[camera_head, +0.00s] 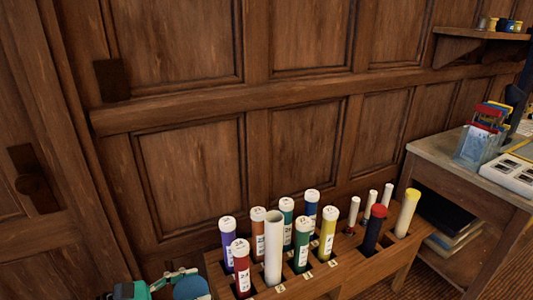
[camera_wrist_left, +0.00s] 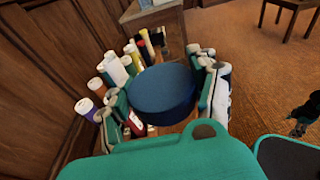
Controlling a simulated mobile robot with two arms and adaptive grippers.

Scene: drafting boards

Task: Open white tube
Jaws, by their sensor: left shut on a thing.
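The white tube (camera_head: 273,250) stands upright in the wooden rack (camera_head: 335,277), and its top looks open and hollow. It also shows in the left wrist view (camera_wrist_left: 117,70). My left gripper (camera_wrist_left: 164,88) is shut on a round dark blue cap (camera_wrist_left: 163,96), held between its two fingers. The blue cap (camera_head: 191,288) also shows at the bottom of the head view, left of the rack and apart from the white tube. My right gripper is not clearly seen in either view.
Several capped tubes stand around the white one, including a purple tube (camera_head: 229,242), a red tube (camera_head: 241,267) and a yellow tube (camera_head: 327,236). A panelled wall (camera_head: 200,165) rises behind the rack. A side table (camera_head: 470,165) stands at the right.

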